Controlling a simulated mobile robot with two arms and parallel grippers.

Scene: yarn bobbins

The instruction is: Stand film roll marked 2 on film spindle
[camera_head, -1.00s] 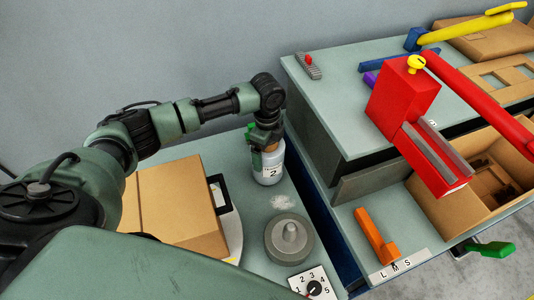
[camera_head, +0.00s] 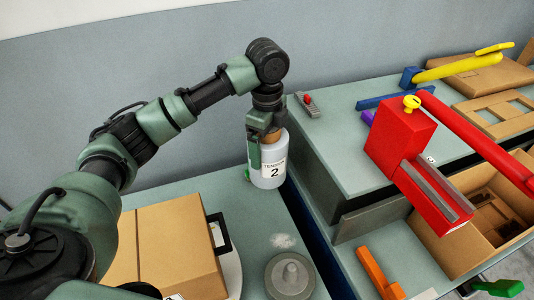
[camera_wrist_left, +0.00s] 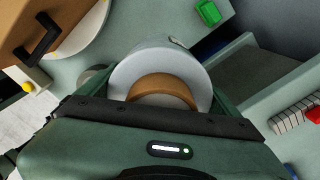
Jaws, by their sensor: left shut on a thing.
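The film roll marked 2 (camera_head: 269,166) is white with a brown core and carries a label with a black 2. My left gripper (camera_head: 266,134) is shut on it from above, at the core. The roll hangs upright and appears raised above the green table. In the left wrist view the roll (camera_wrist_left: 158,62) shows below the gripper, and the fingertips are hidden. My right gripper is not in view.
A cardboard box (camera_head: 170,245) stands on a white round plate left of the spindle. On the right are a red machine (camera_head: 402,140), an orange handle (camera_head: 379,272) and an open carton (camera_head: 448,248).

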